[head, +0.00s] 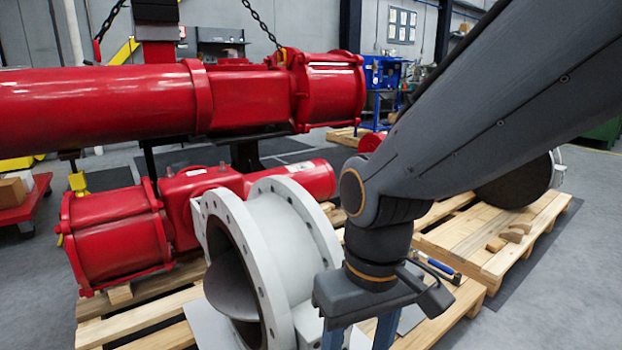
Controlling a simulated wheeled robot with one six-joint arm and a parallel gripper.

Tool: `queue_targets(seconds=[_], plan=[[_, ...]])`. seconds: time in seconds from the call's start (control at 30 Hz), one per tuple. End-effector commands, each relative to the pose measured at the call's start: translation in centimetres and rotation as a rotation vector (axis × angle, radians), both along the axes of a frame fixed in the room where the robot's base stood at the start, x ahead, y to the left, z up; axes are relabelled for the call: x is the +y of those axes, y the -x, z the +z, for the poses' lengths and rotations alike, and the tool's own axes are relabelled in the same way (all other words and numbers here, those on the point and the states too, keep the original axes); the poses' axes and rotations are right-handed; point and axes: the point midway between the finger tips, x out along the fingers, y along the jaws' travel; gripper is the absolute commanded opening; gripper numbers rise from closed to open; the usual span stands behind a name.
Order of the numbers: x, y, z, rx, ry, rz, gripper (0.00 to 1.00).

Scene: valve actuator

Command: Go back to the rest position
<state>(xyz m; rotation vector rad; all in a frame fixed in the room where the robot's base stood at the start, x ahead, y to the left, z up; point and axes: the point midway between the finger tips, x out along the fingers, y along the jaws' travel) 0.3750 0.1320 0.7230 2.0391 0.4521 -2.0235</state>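My gripper (360,337) hangs at the bottom middle of the head view, pointing down. Its two blue-grey fingers are spread apart, and no held thing shows between their visible parts. The fingertips are cut off by the bottom edge. My dark grey arm comes down from the upper right. The grey flanged valve body (292,235) is just left of the gripper; whether they touch cannot be told. A red actuator (122,240) lies behind the valve on the pallet. A larger red actuator (250,100) hangs above on chains.
A wooden pallet (150,312) bears the valve and lower actuator. A second pallet (532,232) to the right holds wooden blocks (515,233) and a dark round valve part (518,185). A blue-handled tool (438,266) lies right of my gripper. Open floor (565,305) shows at lower right.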

Motion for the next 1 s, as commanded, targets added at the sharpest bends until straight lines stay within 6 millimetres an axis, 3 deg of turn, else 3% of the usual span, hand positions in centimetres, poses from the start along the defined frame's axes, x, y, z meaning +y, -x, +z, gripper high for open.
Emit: queue_targets(seconds=[0.57,1.0], plan=[[-3.4,-0.5,5.4,0.001,0.017,-0.123,0.53],[-9.5,0.0,12.9,0.007,0.04,-0.304,0.53]])
